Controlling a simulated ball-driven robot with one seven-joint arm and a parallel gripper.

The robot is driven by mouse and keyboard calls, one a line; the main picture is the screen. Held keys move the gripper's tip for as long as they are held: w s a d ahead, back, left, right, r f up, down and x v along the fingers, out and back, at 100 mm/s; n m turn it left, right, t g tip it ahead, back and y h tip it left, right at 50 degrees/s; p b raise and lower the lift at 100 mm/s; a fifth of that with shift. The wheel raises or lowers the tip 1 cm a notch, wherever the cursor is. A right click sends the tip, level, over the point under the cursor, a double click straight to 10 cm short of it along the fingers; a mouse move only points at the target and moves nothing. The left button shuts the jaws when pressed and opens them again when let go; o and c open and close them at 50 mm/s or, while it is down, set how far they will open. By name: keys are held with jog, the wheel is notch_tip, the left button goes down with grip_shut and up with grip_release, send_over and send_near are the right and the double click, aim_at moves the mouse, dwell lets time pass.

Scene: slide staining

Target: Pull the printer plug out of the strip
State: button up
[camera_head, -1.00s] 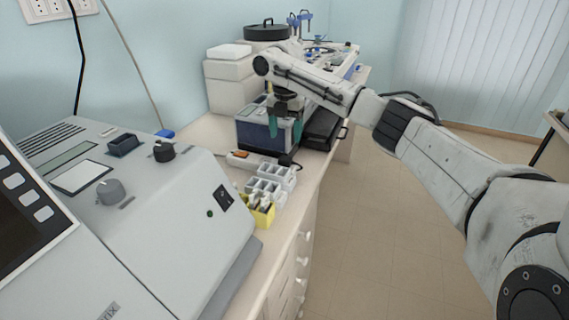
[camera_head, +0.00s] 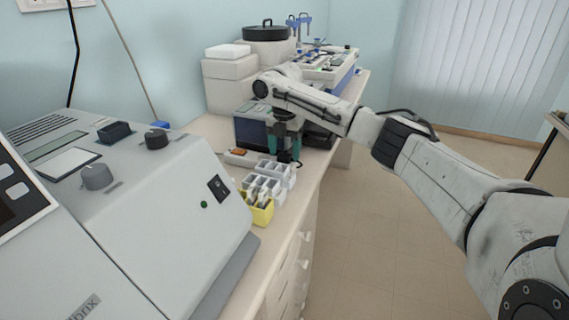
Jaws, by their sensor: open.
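A white power strip (camera_head: 232,159) with an orange switch (camera_head: 238,152) lies on the bench, in front of the dark box-shaped device that looks like the printer (camera_head: 252,131). My gripper (camera_head: 289,149) has teal fingers pointing down at the right front of this device, to the right of the strip's visible end. It is open. The strip's right part runs behind the grey-white racks and my fingers. I cannot make out the printer plug; it is hidden or too small to tell.
White racks (camera_head: 268,178) and a yellow container (camera_head: 259,211) stand just in front of my gripper. A large grey machine (camera_head: 150,215) fills the left foreground. White boxes (camera_head: 229,80) stand behind. The floor right of the bench is clear.

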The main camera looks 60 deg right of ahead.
aim_at(285, 155)
jog(key=shift+f, duration=0.65)
jog(key=shift+p, duration=0.65)
dwell(0.9)
grip_shut()
dwell(0.5)
jog(key=shift+r, duration=0.15)
jog(key=shift+r+p, duration=2.85)
